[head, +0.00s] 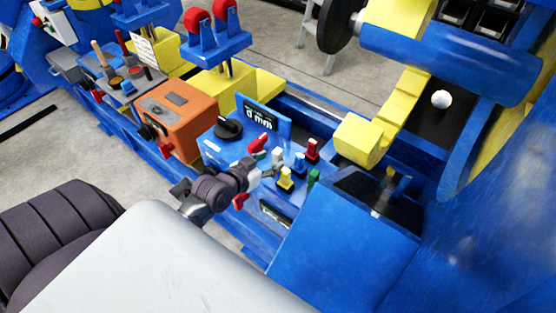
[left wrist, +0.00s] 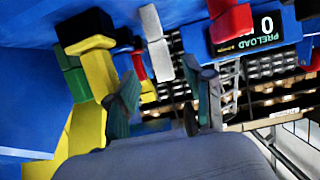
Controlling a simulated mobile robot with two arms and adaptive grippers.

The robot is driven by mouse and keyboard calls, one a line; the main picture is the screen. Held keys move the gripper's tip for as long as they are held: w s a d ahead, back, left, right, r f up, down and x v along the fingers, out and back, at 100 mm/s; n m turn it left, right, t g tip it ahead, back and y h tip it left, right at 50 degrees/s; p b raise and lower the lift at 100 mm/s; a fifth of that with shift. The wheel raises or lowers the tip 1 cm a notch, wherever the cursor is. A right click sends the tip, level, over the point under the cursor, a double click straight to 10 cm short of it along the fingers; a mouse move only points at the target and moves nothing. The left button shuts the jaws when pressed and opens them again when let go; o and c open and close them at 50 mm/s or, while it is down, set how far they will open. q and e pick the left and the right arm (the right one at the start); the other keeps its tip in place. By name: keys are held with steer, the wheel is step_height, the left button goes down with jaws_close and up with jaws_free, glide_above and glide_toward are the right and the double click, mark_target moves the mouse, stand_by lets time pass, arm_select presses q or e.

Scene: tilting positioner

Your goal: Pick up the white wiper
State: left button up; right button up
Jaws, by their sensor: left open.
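The white wiper (head: 277,156) stands upright on the blue panel, among small coloured pieces. It also shows in the left wrist view as a white block (left wrist: 160,58) beyond my fingers. My left gripper (head: 252,176) is just left of it and a little nearer in the head view. In the left wrist view, the fingers of my left gripper (left wrist: 162,98) are spread with a gap between them. I see nothing held in that gap, and I cannot tell whether a finger touches the wiper. My right gripper is not in view.
Yellow (head: 285,179), red (head: 312,150) and green (head: 314,177) pieces stand close to the wiper. A red lever (head: 258,142), a display (head: 261,112) and a black knob (head: 228,128) are behind it. An orange box (head: 176,115) stands to the left.

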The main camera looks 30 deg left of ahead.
mark_target(275, 157)
arm_select(q)
steer(key=x, duration=0.5)
steer(key=shift+w+a, duration=0.1)
steer(key=shift+r, duration=0.1)
jaws_close()
